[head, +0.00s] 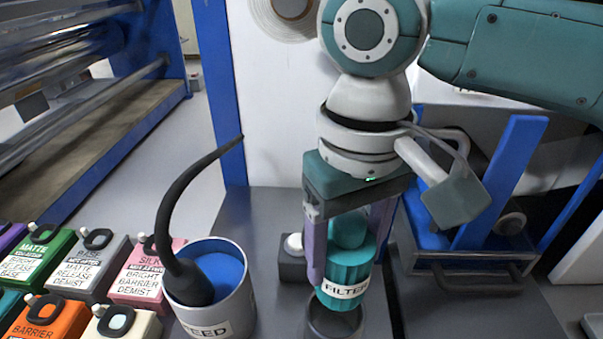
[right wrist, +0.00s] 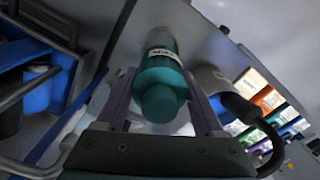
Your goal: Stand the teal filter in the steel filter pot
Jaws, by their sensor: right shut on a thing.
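The teal filter (head: 346,290) is a ribbed cylinder with a white "FILTER" label and a narrower round top. My right gripper (head: 347,262) is shut on it, with one purple finger on each side, and holds it upright. The filter also shows in the right wrist view (right wrist: 160,75), between the two fingers. The steel filter pot (head: 335,322) is a dark grey cup at the bottom edge of the head view, directly below the filter. The filter's lower end overlaps the pot's rim in the picture; I cannot tell whether it is inside. My left gripper is not in view.
A steel "FEED" pot (head: 232,312) with blue liquid and a black curved hose (head: 185,215) stands left of the filter. Several labelled jugs (head: 90,262) stand further left. A small grey block with a white knob (head: 293,243) and a blue-framed tray (head: 470,282) flank the gripper.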

